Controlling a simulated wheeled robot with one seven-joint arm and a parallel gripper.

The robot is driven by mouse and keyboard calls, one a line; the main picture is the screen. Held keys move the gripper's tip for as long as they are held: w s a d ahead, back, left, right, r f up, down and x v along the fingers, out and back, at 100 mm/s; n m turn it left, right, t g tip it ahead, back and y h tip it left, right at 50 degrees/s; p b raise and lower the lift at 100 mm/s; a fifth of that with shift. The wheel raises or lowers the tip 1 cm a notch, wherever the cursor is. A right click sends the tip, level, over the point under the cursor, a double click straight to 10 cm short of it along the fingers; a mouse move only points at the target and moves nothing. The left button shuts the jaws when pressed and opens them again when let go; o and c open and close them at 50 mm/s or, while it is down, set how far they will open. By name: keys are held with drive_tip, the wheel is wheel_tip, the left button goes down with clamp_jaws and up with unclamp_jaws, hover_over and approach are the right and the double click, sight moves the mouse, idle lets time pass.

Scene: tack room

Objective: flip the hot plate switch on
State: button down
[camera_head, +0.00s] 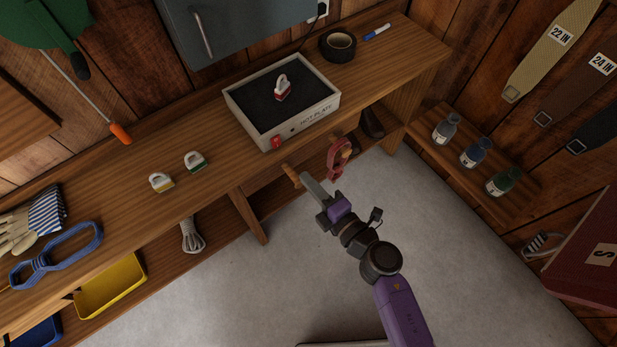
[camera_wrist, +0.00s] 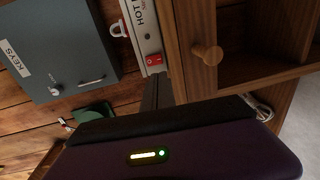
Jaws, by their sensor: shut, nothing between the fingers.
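The hot plate (camera_head: 318,112) is a white box with a black top, standing on the wooden bench. Its red switch (camera_head: 276,142) is on the front face, near the left corner. In the wrist view the hot plate (camera_wrist: 143,25) shows at the top, with the red switch (camera_wrist: 153,60) at its lower end. My gripper (camera_head: 304,174) is shut and empty, in front of the bench, below and right of the switch in the head view. In the wrist view the tips of my gripper (camera_wrist: 156,76) lie just below the switch, apparently apart from it. The switch's position is hard to read.
A red-and-white branding-like piece (camera_head: 283,88) stands on the hot plate. A wooden knob (camera_head: 291,175) sits beside my fingertips. Black tape (camera_head: 338,57) is behind the plate; a grey cabinet (camera_head: 240,30) hangs above. Two small handled pieces (camera_head: 195,162) stand left.

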sight(277, 147)
drive_tip(key=b+x, duration=0.1)
drive_tip(key=x, duration=1)
drive_tip(key=shift+a+b, duration=0.1)
drive_tip(key=shift+b, duration=0.3)
drive_tip(key=shift+w+f, duration=0.1)
